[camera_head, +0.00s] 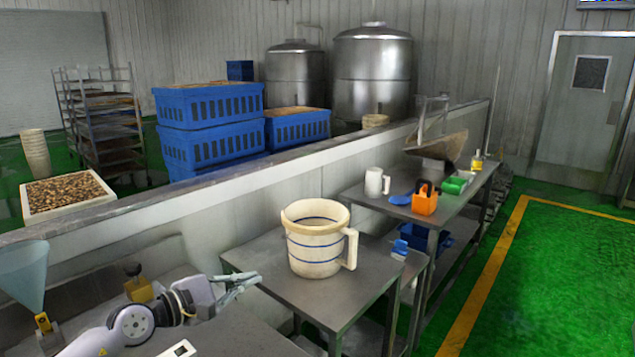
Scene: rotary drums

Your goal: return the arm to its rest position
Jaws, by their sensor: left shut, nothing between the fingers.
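My left arm comes in from the lower left. Its gripper (246,284) is shut and empty, above the near metal table at the bottom of the view. It points right, to the left of and apart from a large cream jug (316,252) with blue bands. The jug stands upright on a metal table (262,254), its handle to the right. My right gripper is not in view.
A pale blue funnel (22,275) and a yellow-and-black item (138,289) are close to my left arm. A low wall (214,190) runs behind the tables. A farther table holds a white mug (374,183) and an orange holder (425,203). Green floor at right is open.

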